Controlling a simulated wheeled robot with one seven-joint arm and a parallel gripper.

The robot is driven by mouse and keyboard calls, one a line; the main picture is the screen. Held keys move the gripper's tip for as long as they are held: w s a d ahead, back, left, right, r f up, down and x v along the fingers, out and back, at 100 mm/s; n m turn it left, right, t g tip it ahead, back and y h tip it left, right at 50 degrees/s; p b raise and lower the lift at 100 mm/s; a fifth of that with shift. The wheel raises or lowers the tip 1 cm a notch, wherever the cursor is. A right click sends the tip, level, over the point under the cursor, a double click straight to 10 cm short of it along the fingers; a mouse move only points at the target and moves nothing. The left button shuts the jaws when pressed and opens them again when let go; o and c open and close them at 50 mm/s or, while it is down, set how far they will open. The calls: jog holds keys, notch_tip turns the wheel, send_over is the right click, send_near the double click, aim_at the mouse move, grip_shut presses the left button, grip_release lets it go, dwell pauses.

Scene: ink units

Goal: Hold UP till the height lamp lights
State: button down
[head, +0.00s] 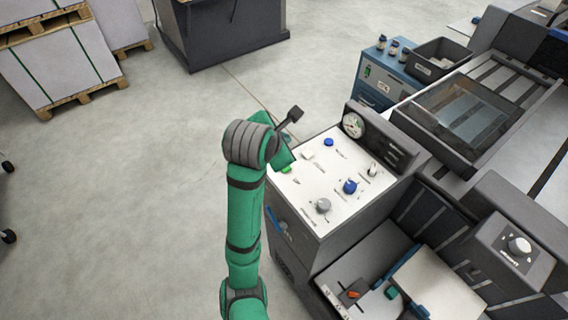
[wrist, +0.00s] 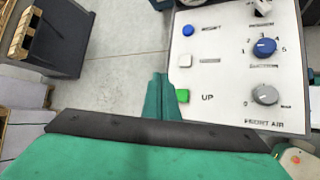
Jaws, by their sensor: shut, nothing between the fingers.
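The control panel has a white top (head: 335,185); in the wrist view the green UP button (wrist: 194,98) sits near its left edge, with "UP" printed beside it. A pale square (wrist: 184,61) and a blue round button or lamp (wrist: 188,30) lie in line above it; their labels are too blurred to read surely. My gripper (wrist: 166,98) is shut and empty, its green fingers at the button's left side. I cannot tell whether they touch it. In the head view my gripper (head: 284,158) is over the panel's left edge, and a bit of green (head: 286,170) shows just below it.
The panel also has a blue knob (head: 350,187), a grey knob (head: 323,205) and a gauge (head: 353,125). The press body (head: 470,130) rises to the right. Open floor (head: 160,180) lies to the left, with pallets of paper (head: 60,65) behind.

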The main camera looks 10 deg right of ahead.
send_over(284, 170)
notch_tip(284, 170, down, 7)
jog(key=shift+w+a+r, duration=0.1)
jog(key=shift+r, duration=0.1)
jog(key=shift+w+f, duration=0.15)
jog(key=shift+f, duration=0.95)
jog(key=shift+d, duration=0.2)
jog(key=shift+a, duration=0.35)
jog(key=shift+d, duration=0.3)
jog(key=shift+a, duration=0.25)
jog(key=shift+d+f, duration=0.15)
jog(key=shift+d+f, duration=0.1)
jog(key=shift+f, duration=0.15)
